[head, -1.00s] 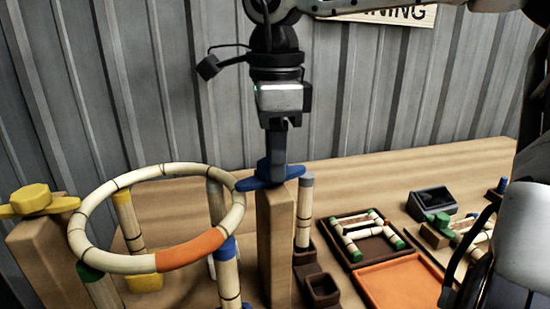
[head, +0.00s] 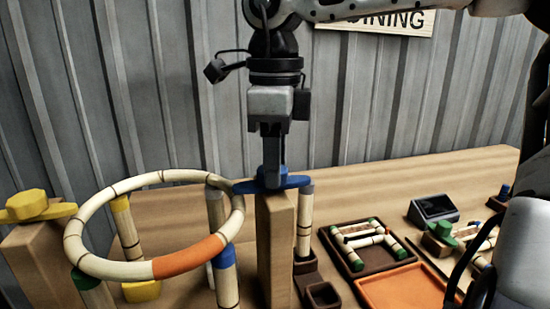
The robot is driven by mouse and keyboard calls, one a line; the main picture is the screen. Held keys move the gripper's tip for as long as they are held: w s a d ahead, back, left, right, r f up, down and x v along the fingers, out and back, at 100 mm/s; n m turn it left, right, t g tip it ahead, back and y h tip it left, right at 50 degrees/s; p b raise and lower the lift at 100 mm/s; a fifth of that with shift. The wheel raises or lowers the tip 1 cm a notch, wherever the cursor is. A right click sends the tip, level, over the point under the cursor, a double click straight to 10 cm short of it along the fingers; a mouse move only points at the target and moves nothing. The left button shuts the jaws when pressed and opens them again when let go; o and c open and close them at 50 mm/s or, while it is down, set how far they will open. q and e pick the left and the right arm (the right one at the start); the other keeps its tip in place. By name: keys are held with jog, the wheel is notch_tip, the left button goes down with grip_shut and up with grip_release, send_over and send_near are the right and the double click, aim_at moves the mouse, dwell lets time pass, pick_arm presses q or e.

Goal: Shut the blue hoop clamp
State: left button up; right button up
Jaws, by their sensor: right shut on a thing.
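The blue hoop clamp (head: 297,182) sits on top of a wooden post (head: 277,245) right of the hoop. Its flat bar lies roughly left to right, and its left end reaches the right rim of the hoop. I cannot tell whether it presses on it. My right gripper (head: 271,178) points straight down from above and is shut on the blue hoop clamp, hiding part of its knob. The pale rattan hoop (head: 120,268) with an orange section lies nearly level on several uprights. My left gripper is not in view.
A yellow clamp (head: 27,204) sits on the left post at the hoop's left rim. A pale upright with a grey top (head: 305,225) stands close right of the blue clamp's post. A brown tray (head: 350,262) of rattan pieces and an orange tray (head: 405,290) lie farther right.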

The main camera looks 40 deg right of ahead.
jog(key=o, duration=1)
jog(key=shift+r, duration=0.1)
notch_tip(320, 180, up, 16)
jog(key=p, duration=0.2)
